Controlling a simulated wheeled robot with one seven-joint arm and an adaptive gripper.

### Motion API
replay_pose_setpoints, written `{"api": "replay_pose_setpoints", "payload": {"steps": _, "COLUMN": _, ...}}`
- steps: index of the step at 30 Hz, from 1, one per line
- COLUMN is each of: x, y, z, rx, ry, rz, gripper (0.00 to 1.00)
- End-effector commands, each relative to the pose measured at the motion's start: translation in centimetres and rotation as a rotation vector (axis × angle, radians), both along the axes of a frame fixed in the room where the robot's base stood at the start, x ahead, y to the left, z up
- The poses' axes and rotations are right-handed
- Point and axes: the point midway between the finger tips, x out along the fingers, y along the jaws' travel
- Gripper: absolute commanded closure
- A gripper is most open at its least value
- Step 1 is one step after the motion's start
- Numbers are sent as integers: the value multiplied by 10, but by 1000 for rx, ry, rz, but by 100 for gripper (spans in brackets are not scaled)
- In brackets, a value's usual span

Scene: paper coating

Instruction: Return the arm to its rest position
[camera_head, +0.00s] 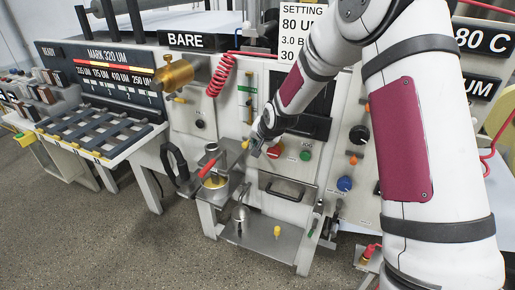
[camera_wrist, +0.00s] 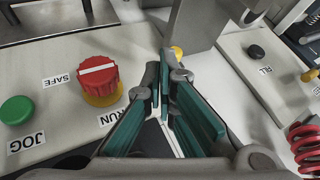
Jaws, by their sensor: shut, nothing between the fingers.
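My arm (camera_head: 405,130) is white with dark red panels and reaches from the right side of the head view down to the front of the machine. My gripper (camera_head: 253,152) is small there, in front of the control panel beside the red knob. In the wrist view my gripper's teal-padded fingers (camera_wrist: 165,72) come together at the tips, with nothing seen between them. The red selector knob (camera_wrist: 97,80), marked SAFE and RUN, is left of the fingers and apart from them. The green JOG button (camera_wrist: 16,109) is further left.
A red-handled clamp device (camera_head: 208,168) stands on a small shelf left of my gripper. A coiled red hose (camera_head: 220,75) hangs above it. A blue knob (camera_head: 344,184) and a drawer handle (camera_head: 284,191) are below right. A slotted rack (camera_head: 95,130) stands left. Open floor (camera_head: 110,240) lies in front.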

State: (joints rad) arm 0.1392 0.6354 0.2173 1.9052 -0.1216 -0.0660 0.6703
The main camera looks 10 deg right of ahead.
Motion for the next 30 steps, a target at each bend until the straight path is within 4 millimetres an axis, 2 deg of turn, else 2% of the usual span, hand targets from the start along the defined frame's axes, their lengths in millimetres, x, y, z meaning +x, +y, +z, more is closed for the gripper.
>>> {"api": "replay_pose_setpoints", "payload": {"steps": 3, "x": -4, "y": 1, "z": 12, "rx": 1, "ry": 1, "rz": 0, "gripper": 100}}
{"api": "replay_pose_setpoints", "payload": {"steps": 14, "x": -4, "y": 1, "z": 13, "rx": -1, "ry": 1, "rz": 1, "gripper": 100}}
{"api": "replay_pose_setpoints", "payload": {"steps": 17, "x": -8, "y": 1, "z": 22, "rx": -13, "ry": 0, "rz": 9, "gripper": 100}}
{"api": "replay_pose_setpoints", "payload": {"steps": 20, "x": -20, "y": -3, "z": 44, "rx": -49, "ry": 4, "rz": 30, "gripper": 100}}
{"api": "replay_pose_setpoints", "payload": {"steps": 23, "x": -43, "y": -8, "z": 77, "rx": -106, "ry": 15, "rz": 65, "gripper": 100}}
{"api": "replay_pose_setpoints", "payload": {"steps": 27, "x": -87, "y": -17, "z": 124, "rx": -188, "ry": 37, "rz": 116, "gripper": 100}}
{"api": "replay_pose_setpoints", "payload": {"steps": 30, "x": -122, "y": -22, "z": 152, "rx": -241, "ry": 57, "rz": 150, "gripper": 100}}
